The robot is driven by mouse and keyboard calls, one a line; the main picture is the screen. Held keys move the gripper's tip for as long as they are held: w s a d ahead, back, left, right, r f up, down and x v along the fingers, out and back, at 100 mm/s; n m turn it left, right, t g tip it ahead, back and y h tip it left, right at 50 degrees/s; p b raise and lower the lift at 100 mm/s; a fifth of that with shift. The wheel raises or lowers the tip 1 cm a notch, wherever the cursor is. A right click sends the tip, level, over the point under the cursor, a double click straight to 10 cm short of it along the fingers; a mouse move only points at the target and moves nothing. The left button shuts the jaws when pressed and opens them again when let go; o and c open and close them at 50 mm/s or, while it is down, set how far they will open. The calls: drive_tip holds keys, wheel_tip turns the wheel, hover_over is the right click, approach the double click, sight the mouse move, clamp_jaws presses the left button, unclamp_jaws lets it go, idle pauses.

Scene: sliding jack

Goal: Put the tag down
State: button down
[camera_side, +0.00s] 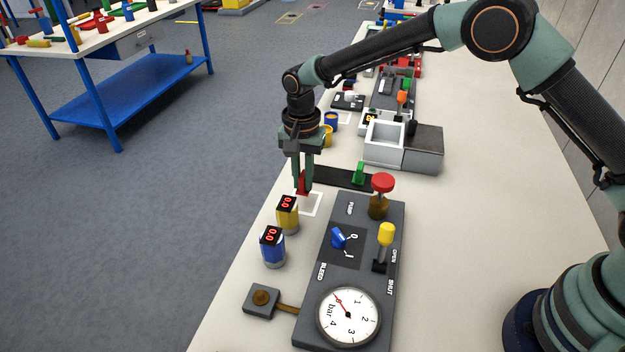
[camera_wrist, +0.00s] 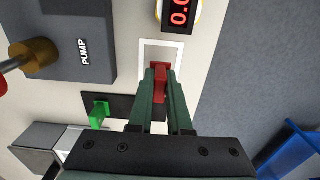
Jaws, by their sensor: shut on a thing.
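The red tag (camera_side: 303,184) is held between the two fingers of my gripper (camera_side: 303,180). In the wrist view, the tag (camera_wrist: 161,82) shows between the fingertips of my gripper (camera_wrist: 161,92), which is shut on it. The tag is over or at the white-outlined square (camera_side: 312,203) on the bench; I cannot tell whether it touches the surface. The outline also shows beyond the fingertips in the wrist view (camera_wrist: 161,44). A dark strip with a green tag-like piece (camera_side: 358,172) lies right beside the fingers.
A yellow cylinder (camera_side: 288,215) with a red display stands close in front of the gripper, and a blue one (camera_side: 272,246) beyond it. The grey pump panel (camera_side: 347,255) has a red knob (camera_side: 382,183), a yellow lever (camera_side: 386,234) and a gauge (camera_side: 348,316). A grey box (camera_side: 424,150) stands behind.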

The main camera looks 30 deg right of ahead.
sight(304, 190)
drive_tip(key=shift+f, duration=1.65)
drive_tip(key=shift+f, duration=0.15)
drive_tip(key=c, duration=0.9)
unclamp_jaws()
drive_tip(key=shift+o, duration=0.2)
